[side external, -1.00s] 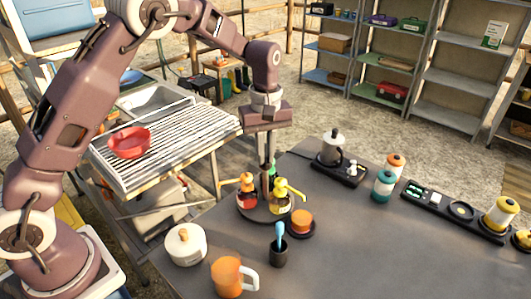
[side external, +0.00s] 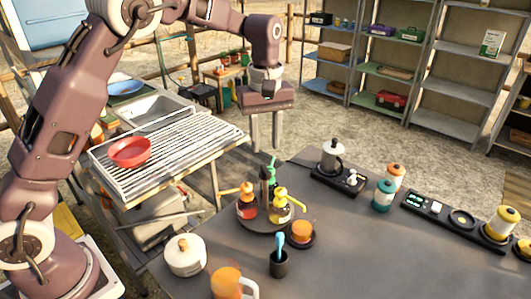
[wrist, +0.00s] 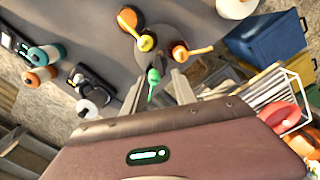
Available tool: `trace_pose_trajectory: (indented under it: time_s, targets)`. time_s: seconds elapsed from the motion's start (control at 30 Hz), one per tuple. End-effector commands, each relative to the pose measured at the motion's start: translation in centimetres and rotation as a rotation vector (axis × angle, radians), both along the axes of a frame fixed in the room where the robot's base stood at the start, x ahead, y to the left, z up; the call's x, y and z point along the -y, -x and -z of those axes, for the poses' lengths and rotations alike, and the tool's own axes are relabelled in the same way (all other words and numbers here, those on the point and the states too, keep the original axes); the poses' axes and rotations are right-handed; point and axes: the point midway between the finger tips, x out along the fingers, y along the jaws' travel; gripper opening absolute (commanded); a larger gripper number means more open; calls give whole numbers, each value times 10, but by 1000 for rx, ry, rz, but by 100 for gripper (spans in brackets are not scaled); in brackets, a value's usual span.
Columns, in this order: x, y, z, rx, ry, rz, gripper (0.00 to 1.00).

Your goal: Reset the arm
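My gripper (side external: 265,138) hangs in the air behind and above the round tray (side external: 262,224). Its two fingers are apart with nothing between them; they also show spread in the wrist view (wrist: 156,92). On the tray stand pump bottles: a red one with an orange pump (side external: 247,207), a yellow one (side external: 280,210) and one with a green pump (side external: 272,168). The green pump (wrist: 153,77) shows just beyond the fingertips in the wrist view, apart from them. The lower part of the green-pump bottle is hidden in the side view.
A slatted rack holding a red bowl (side external: 129,152) stands left. On the dark table are a white lidded pot (side external: 185,257), an orange mug (side external: 227,283), a dark cup (side external: 278,264) and a moka pot (side external: 332,157). Open floor lies behind the gripper.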

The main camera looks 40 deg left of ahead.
Motion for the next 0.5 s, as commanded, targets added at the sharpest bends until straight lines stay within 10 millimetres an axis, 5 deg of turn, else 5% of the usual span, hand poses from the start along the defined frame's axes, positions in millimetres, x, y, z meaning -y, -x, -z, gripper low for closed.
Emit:
trace_pose_trajectory:
  time_s: [0.33, 0.43, 0.5]
  targets:
    - [-1, 4, -10, 9, 6, 13, 34]
    - [-4, 30, -45, 61, 33, 93, 34]
    - [-6, 65, -77, 121, 49, 201, 34]
